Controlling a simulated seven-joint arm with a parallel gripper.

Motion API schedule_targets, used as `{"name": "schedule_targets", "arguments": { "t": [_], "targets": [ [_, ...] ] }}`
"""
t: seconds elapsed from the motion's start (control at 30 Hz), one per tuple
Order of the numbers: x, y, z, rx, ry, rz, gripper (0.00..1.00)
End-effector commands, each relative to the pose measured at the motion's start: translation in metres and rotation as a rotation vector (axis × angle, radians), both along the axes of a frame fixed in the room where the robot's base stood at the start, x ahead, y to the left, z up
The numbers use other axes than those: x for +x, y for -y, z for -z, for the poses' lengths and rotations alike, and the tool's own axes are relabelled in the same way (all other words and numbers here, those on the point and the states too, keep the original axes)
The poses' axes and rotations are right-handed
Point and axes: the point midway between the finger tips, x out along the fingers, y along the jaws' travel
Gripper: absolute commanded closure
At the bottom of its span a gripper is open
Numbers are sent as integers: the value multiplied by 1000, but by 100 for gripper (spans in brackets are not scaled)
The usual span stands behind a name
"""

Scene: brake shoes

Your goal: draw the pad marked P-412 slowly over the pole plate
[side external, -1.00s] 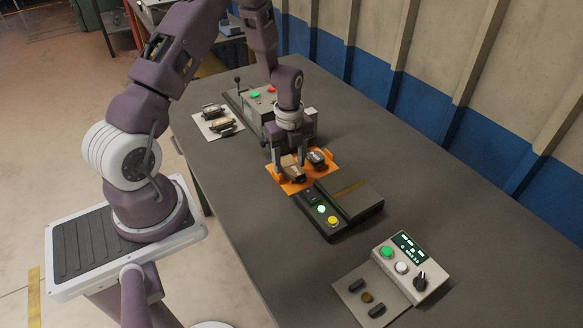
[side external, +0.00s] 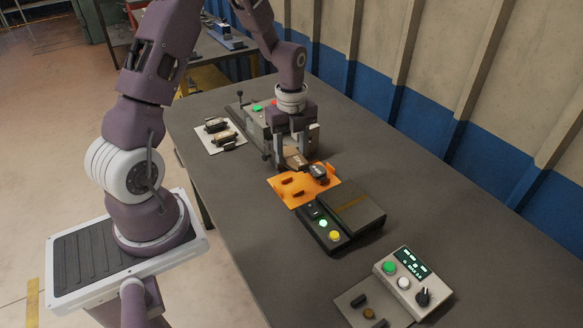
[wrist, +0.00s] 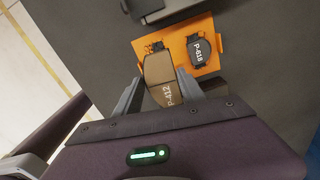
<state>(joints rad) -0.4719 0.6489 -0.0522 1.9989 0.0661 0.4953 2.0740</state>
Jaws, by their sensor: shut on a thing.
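The brown pad marked P-412 (wrist: 159,80) is between the fingers of my gripper (side external: 292,158), which is shut on it. The label reads clearly in the wrist view. The pad (side external: 296,160) is over the back edge of the orange tray (side external: 284,186) and looks raised off it. A dark pad marked P-618 (wrist: 198,54) stays on the tray; it also shows in the side view (side external: 319,172). In front of the tray is a black unit (side external: 345,212) with a flat dark top and a brown strip, which looks like the pole plate. It has lit buttons.
A grey control box (side external: 408,281) with a display stands at the front right, beside a small plate (side external: 361,298) with parts. A white sheet (side external: 207,143) with two parts lies at the back left. A grey box with a lever (side external: 240,99) stands behind my gripper.

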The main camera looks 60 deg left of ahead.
Motion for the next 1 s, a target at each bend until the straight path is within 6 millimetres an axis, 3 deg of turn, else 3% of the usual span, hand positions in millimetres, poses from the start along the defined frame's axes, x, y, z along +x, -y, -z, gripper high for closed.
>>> {"name": "schedule_targets", "arguments": {
  "t": [0.13, 0.33, 0.5, 1.0],
  "targets": [
    [13, 12, -16, 2, 3, 5, 100],
    [55, 68, -15, 0, 2, 10, 100],
    [72, 103, -13, 1, 0, 4, 100],
    [74, 132, 30, 0, 0, 0, 100]
  ]
}}
